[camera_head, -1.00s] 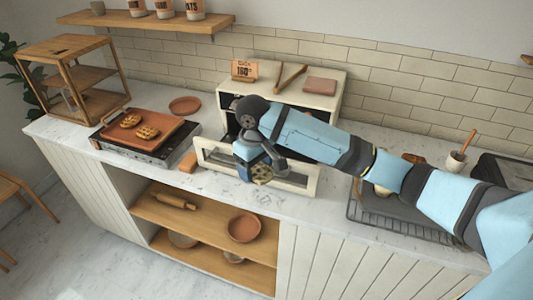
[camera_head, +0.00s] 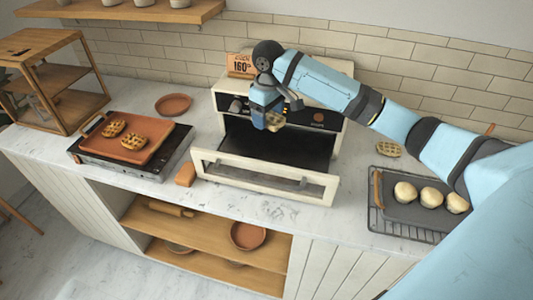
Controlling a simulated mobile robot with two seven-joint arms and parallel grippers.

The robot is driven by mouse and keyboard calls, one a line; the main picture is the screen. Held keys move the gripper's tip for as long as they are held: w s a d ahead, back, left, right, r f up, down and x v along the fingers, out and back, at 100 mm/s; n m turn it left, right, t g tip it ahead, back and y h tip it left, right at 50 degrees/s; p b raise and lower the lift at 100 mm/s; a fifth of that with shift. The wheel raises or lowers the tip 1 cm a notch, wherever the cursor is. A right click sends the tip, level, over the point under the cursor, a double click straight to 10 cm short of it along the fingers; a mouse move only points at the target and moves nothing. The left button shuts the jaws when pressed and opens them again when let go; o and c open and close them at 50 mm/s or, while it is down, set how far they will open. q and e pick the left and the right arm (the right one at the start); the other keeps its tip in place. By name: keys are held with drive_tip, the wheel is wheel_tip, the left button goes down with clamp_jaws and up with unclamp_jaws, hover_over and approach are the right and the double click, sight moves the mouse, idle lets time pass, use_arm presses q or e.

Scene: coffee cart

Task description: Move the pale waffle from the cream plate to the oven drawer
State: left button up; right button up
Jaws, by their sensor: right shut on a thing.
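My right gripper (camera_head: 272,118) is shut on a pale waffle (camera_head: 275,122) and holds it above the open oven drawer. The oven drawer (camera_head: 262,180) is pulled out of the cream oven, with a glass-fronted cream frame and a dark inside that looks empty. The gripper hides part of the oven front. I cannot make out the cream plate; my right arm covers part of the counter on the right. My left gripper is not in view.
Two waffles lie on a terracotta tray (camera_head: 140,145) on the left hob. Another waffle (camera_head: 389,149) lies right of the oven. Several dough balls (camera_head: 432,197) sit on a dark tray on a rack. A small brown block (camera_head: 186,174) stands beside the drawer's left end.

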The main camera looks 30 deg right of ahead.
sight(268, 157)
wheel_tip(268, 157, down, 16)
drive_tip(key=shift+s+f+p, duration=0.1)
drive_tip(key=shift+f+p, duration=0.05)
drive_tip(key=shift+p, duration=0.35)
drive_tip(key=o, duration=0.9)
drive_tip(key=shift+f, duration=0.15)
wheel_tip(268, 157, up, 12)
drive_tip(key=shift+r+b, duration=0.15)
drive_tip(key=shift+b, duration=0.2)
drive_tip(key=shift+s, duration=0.1)
